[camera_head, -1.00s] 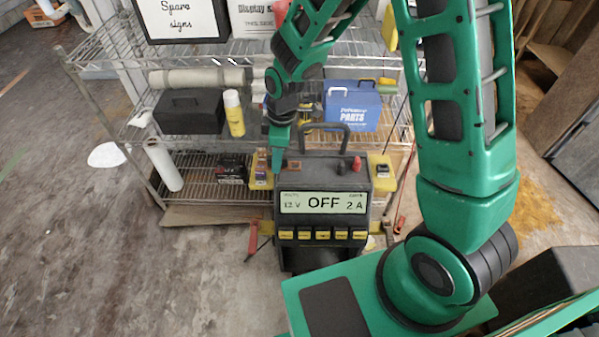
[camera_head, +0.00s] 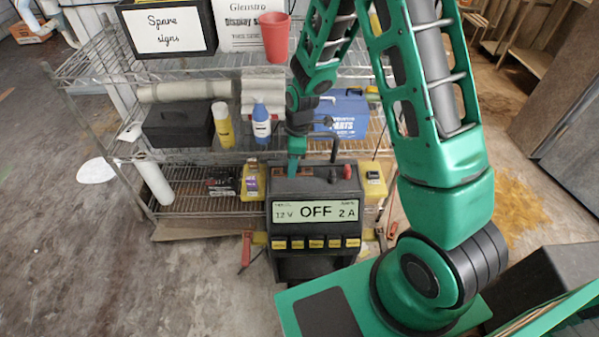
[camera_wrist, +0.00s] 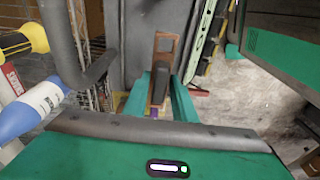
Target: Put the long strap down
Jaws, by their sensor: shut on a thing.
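My gripper (camera_head: 292,168) points down at the top left of the black charger (camera_head: 314,232), whose display reads "12 V OFF 2 A". In the wrist view, my gripper's green fingers (camera_wrist: 157,98) are shut on a narrow brown strap (camera_wrist: 172,60). The strap has a hole near its far end and a dark part along its middle. Its lower end is hidden between the fingers. In the head view the strap is too small and covered to make out clearly. I cannot tell whether it touches the charger.
A wire shelf (camera_head: 200,207) stands behind, holding a black case (camera_head: 178,125), a yellow bottle (camera_head: 222,125), a blue-white bottle (camera_head: 261,124) and a blue parts box (camera_head: 345,117). The charger's handle (camera_head: 333,145) rises close beside my gripper. The floor at left is mostly clear.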

